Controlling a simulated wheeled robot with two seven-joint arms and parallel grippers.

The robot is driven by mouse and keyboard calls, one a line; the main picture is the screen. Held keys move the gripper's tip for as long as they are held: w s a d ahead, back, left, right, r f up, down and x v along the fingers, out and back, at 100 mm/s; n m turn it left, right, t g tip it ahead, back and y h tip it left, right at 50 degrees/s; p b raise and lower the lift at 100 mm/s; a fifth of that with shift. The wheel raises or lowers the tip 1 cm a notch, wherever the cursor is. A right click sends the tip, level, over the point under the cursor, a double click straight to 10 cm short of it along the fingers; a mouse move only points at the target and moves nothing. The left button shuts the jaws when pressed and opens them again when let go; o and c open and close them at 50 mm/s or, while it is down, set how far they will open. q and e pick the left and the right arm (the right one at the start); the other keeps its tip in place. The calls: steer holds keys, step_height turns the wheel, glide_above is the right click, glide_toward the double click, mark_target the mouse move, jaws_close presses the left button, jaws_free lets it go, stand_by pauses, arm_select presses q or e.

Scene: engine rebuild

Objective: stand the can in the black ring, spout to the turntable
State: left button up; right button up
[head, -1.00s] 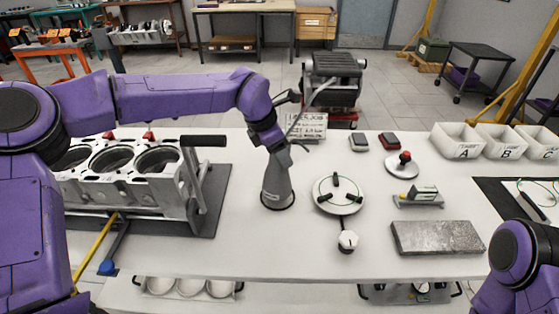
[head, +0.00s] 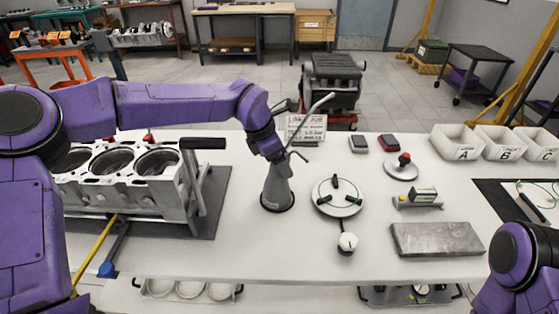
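The grey conical can (head: 277,190) stands about upright, its base at the black ring (head: 291,206) on the white table. The turntable (head: 338,208) is a round white plate with black clamps, right of the can. My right gripper is out of view; only part of that arm shows at lower right.
An engine block (head: 120,186) stands on a dark mat at left. A grey slab (head: 437,239), a small level-like block (head: 422,196) and a red-knobbed disc (head: 401,170) are at right, before white bins (head: 455,140).

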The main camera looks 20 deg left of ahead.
arm_select(q)
steer(key=v, duration=1.1)
